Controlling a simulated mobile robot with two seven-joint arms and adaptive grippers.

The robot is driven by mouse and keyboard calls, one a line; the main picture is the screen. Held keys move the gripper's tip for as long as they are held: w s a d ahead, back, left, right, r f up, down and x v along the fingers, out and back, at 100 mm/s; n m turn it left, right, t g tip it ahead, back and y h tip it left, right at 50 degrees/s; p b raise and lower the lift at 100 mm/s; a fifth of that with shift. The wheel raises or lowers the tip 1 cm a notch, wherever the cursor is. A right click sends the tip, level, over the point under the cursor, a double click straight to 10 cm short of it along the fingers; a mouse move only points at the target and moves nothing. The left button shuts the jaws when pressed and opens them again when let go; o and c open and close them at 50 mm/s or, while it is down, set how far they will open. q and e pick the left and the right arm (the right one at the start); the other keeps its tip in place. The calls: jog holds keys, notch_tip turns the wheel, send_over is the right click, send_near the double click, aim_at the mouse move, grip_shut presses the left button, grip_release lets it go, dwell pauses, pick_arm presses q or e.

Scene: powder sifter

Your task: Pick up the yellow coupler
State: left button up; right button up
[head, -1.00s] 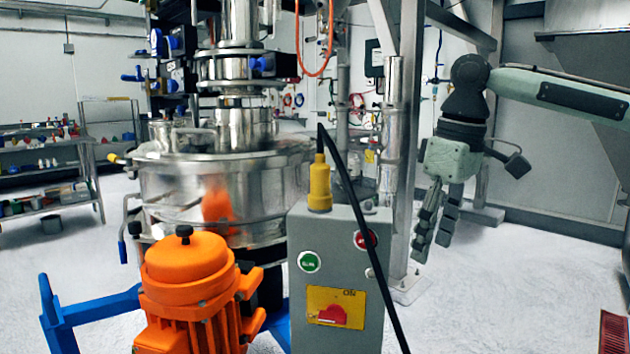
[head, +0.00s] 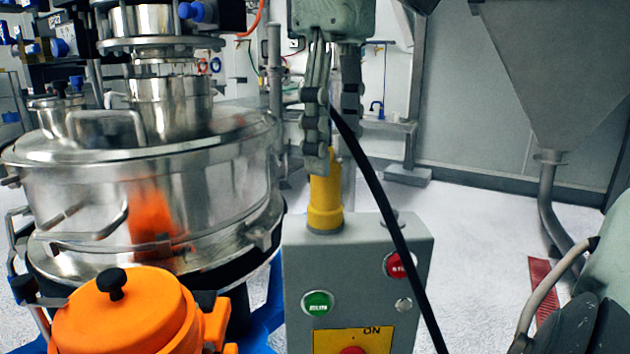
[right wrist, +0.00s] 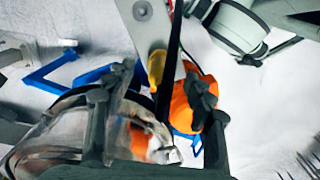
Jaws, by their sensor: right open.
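The yellow coupler (head: 325,205) stands upright on top of the grey control box (head: 300,258), with a black cable rising from its top. My right gripper (head: 333,140) hangs fingers-down just above it in the head view. Its fingers are open and overlap the coupler's upper end and cable in the picture. In the right wrist view the coupler (right wrist: 157,68) shows between the two spread fingers (right wrist: 162,85). I cannot tell whether a finger touches it. My left gripper is not in view.
The steel sifter drum (head: 90,195) stands close on the left. The black cable (head: 385,210) slopes down right across the box.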

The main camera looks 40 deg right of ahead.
aim_at(326, 186)
jog(key=f, duration=0.4)
jog(key=shift+w+a+f, duration=0.3)
jog(key=shift+f, duration=0.5)
jog(key=c, duration=1.2)
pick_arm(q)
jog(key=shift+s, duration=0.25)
pick_arm(e)
jog(key=shift+c, duration=0.2)
